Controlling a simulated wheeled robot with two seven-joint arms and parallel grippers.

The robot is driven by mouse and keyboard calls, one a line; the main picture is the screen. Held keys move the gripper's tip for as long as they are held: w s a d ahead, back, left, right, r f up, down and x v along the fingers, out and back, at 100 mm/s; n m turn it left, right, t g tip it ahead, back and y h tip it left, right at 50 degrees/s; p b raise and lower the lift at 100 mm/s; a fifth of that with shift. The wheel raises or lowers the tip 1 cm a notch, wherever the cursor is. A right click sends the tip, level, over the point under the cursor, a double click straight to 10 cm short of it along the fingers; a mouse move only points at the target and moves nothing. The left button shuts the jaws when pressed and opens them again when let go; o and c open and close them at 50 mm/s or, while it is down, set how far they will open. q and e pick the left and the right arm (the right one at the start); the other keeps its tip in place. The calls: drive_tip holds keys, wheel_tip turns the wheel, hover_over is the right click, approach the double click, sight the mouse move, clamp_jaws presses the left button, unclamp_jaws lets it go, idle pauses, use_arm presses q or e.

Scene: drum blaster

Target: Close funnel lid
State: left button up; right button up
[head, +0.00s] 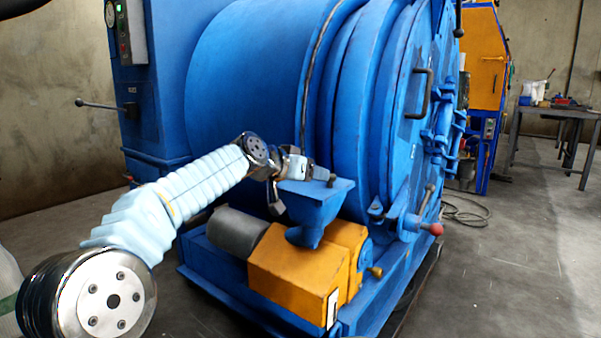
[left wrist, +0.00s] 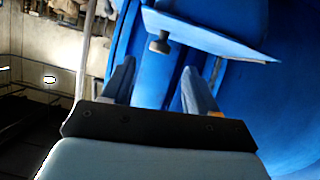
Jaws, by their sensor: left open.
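The blue funnel (head: 312,218) stands on the orange housing in front of the drum. Its flat blue lid (head: 343,185) appears to lie level over the funnel mouth, with a small dark knob (head: 332,181) on top. I cannot tell whether a thin gap is left. In the left wrist view the lid (left wrist: 215,38) shows nearly edge-on, its knob (left wrist: 159,42) sticking out beyond the fingertips. My left gripper (head: 318,172) is just above the lid, and the left wrist view shows its two fingers (left wrist: 158,75) apart with nothing between them. My right gripper is not in view.
The large blue drum (head: 260,80) rises close behind the funnel. The orange housing (head: 295,270) and grey motor (head: 235,233) sit below it. A lever with a red knob (head: 436,229) stands to the right. The floor at right is mostly clear, with a workbench (head: 560,110) behind.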

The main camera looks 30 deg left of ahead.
use_arm(q)
drive_tip(key=shift+v, duration=2.15)
drive_tip(key=shift+r, duration=0.1)
